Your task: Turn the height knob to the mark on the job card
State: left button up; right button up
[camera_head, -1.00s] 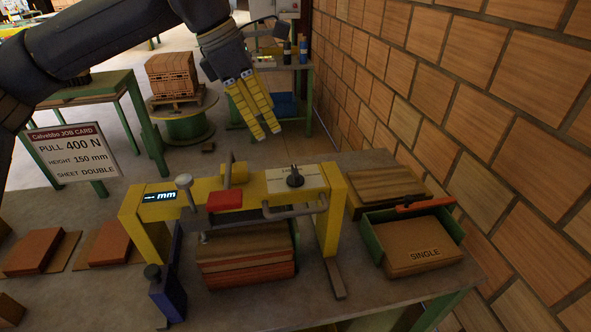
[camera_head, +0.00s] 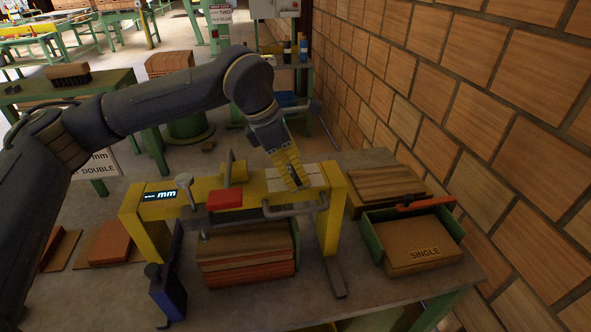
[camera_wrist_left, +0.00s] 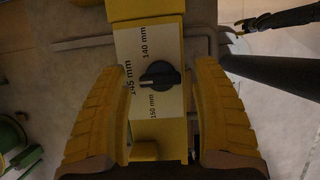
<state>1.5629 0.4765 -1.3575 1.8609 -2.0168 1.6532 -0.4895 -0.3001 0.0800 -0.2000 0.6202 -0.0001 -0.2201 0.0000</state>
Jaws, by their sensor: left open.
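The black height knob (camera_wrist_left: 159,75) sits on a pale dial plate (camera_wrist_left: 150,42) marked 140, 145 and 150 mm. Its white pointer line appears turned towards 145 mm. My left gripper (camera_head: 294,184) is above the plate in the head view and hides the knob there. In the wrist view the open yellow fingers (camera_wrist_left: 161,68) stand either side of the knob, apart from it.
The yellow gantry (camera_head: 335,215) stands over stacked boards (camera_head: 247,267). Its display (camera_head: 160,196) shows "mm"; the figures are too small. A red block (camera_head: 225,199) and grey handle (camera_head: 290,210) are near the knob. A green tray (camera_head: 372,237) holding a SINGLE box is right.

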pick_arm(q)
jog(key=shift+d+f, duration=0.1)
jog(key=shift+f, duration=0.2)
jog(key=shift+c, duration=0.4)
jog(key=c, duration=1.3)
